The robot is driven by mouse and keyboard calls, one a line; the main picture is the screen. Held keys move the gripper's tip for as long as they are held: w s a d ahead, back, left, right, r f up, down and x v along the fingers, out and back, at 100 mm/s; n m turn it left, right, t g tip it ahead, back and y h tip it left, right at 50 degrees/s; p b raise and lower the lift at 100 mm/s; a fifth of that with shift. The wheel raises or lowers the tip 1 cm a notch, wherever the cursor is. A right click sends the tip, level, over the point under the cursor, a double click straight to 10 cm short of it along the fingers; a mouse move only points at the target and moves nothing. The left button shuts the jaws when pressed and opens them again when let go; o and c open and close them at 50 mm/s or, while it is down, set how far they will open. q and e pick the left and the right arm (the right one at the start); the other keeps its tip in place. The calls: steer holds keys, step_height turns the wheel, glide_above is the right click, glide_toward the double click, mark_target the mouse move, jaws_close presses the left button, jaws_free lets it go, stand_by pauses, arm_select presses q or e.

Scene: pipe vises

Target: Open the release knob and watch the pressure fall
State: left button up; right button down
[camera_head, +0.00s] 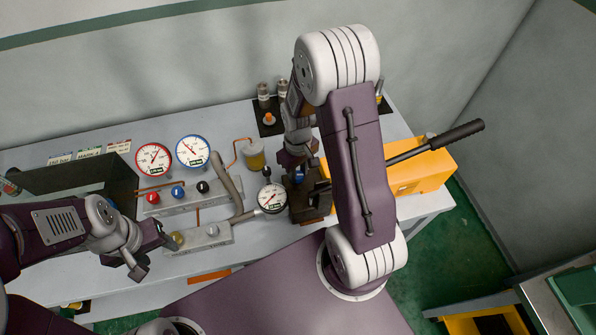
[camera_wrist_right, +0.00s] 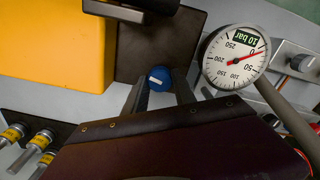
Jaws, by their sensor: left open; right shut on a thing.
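The blue release knob (camera_wrist_right: 158,78) sits between the two fingers of my right gripper (camera_wrist_right: 160,95) in the right wrist view, and the gripper is shut on it. In the head view the knob (camera_head: 298,176) shows just below my right gripper (camera_head: 298,162), partly hidden by the arm. A white round gauge (camera_wrist_right: 235,58) stands beside it; its display reads 10 bar and its red needle points close to the 0 mark. The same gauge (camera_head: 272,197) shows in the head view. My left gripper (camera_head: 150,256) is open and empty near the front valve block (camera_head: 205,238).
A yellow pump body (camera_head: 418,170) with a long black-gripped lever (camera_head: 455,135) stands right of the knob. A manifold (camera_head: 178,200) with red, blue and black knobs lies left, below red-rimmed (camera_head: 153,159) and blue-rimmed (camera_head: 193,150) gauges. Hoses run between them.

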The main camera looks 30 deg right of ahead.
mark_target(298, 175)
steer(key=c, duration=1)
jaws_free()
step_height(298, 175, up, 9)
steer(key=shift+r, duration=0.1)
steer(key=shift+s, duration=0.1)
